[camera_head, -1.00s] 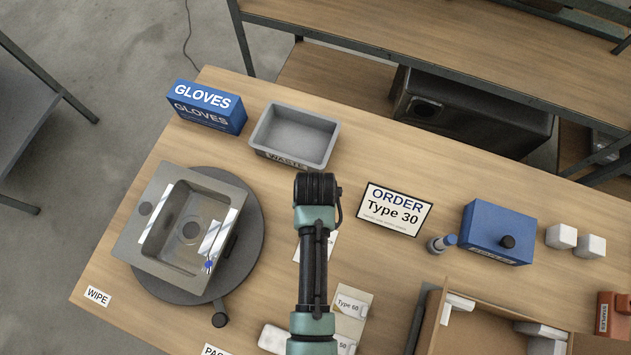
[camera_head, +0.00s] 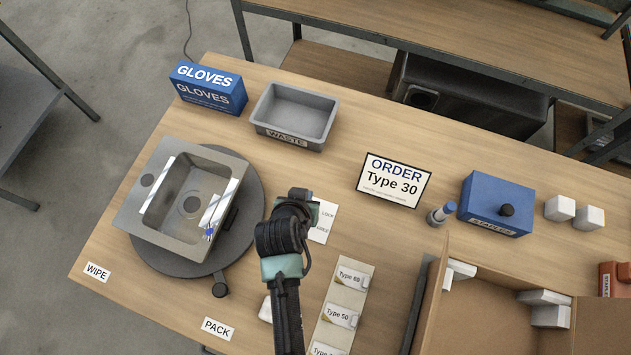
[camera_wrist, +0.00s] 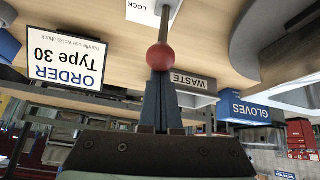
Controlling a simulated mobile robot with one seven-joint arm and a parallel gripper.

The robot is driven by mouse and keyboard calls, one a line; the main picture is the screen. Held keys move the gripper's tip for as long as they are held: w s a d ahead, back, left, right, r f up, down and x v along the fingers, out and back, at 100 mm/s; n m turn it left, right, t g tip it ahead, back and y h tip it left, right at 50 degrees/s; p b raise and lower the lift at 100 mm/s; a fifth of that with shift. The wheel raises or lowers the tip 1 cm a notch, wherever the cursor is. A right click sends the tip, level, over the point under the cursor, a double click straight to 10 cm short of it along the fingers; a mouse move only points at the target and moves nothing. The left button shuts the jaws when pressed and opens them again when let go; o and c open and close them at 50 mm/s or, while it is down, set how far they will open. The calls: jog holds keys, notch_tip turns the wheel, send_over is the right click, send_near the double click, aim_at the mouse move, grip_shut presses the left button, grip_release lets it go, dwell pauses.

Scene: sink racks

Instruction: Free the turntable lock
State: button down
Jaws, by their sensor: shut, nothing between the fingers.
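The dark grey turntable (camera_head: 252,225) stands at the left of the bench with a metal sink (camera_head: 222,160) on it. A white card (camera_head: 322,222) beside it reads LOCK and what looks like FREE; part of it is behind my arm. In the wrist view, the lock lever is a metal rod with a red ball knob (camera_wrist: 160,57), its rod reaching up by the LOCK card (camera_wrist: 149,11). My gripper (camera_wrist: 158,76) is shut and empty, its fingertips right at the knob; I cannot tell whether they touch. The head view hides the knob and fingertips behind my arm.
A grey waste bin (camera_head: 322,143) and blue gloves box (camera_head: 208,90) stand at the back left. An order sign (camera_head: 394,182), a blue box (camera_head: 496,203) and an open carton (camera_head: 470,250) are to the right. Type cards (camera_head: 342,295) lie near my arm.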

jog(key=shift+s+a+f+t+b, duration=0.3)
jog(key=shift+s+f+t, duration=0.1)
jog(key=shift+s+t, duration=0.3)
jog(key=s, duration=0.2)
jog(key=shift+s+a+f, duration=0.1)
jog(key=shift+s+a, duration=0.2)
jog(key=shift+a, duration=0.1)
jog(key=shift+s+f, duration=0.1)
jog(key=shift+s, duration=0.05)
